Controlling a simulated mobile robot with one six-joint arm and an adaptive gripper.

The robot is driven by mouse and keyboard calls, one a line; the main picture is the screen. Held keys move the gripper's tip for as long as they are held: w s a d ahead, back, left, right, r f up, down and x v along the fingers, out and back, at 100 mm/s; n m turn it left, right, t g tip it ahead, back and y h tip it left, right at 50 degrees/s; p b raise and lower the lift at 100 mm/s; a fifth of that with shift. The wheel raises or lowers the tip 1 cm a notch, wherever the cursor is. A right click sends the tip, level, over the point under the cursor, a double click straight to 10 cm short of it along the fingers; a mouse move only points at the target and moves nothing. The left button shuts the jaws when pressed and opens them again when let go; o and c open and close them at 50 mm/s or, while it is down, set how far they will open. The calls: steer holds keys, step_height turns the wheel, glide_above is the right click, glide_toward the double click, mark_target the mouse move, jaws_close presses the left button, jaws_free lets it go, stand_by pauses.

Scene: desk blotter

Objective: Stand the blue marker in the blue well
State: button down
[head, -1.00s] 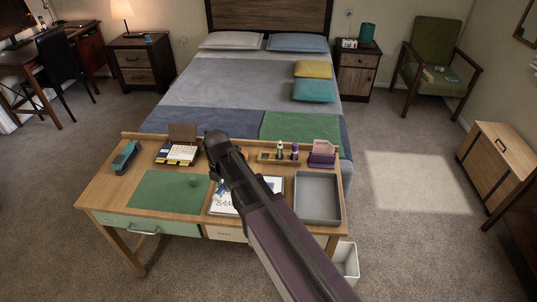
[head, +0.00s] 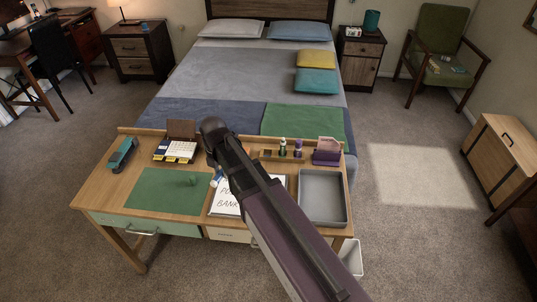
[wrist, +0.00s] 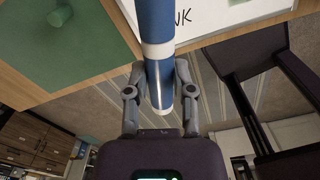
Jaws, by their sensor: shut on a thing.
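The blue marker (wrist: 156,32) is in my gripper (wrist: 161,78); in the wrist view it is blue with a white band and a white end. My gripper is shut on it, one finger on each side. In the head view a blue and white bit of the marker (head: 216,180) shows left of my arm, above the desk; my arm hides most of my gripper. The wooden marker rack (head: 284,158) stands at the desk's back, holding a green-topped marker (head: 282,147) and a purple marker (head: 297,148). I cannot make out which well is blue.
A green blotter (head: 160,192) with a small green cylinder (head: 193,181) lies left. A white lettered board (head: 225,206) lies under my arm. A grey tray (head: 323,220) and a purple holder (head: 327,157) are right. A calendar (head: 176,151) and a teal stapler (head: 123,154) stand back left.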

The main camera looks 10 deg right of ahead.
steer(key=shift+w+d+f, duration=0.1)
steer(key=shift+d, duration=0.15)
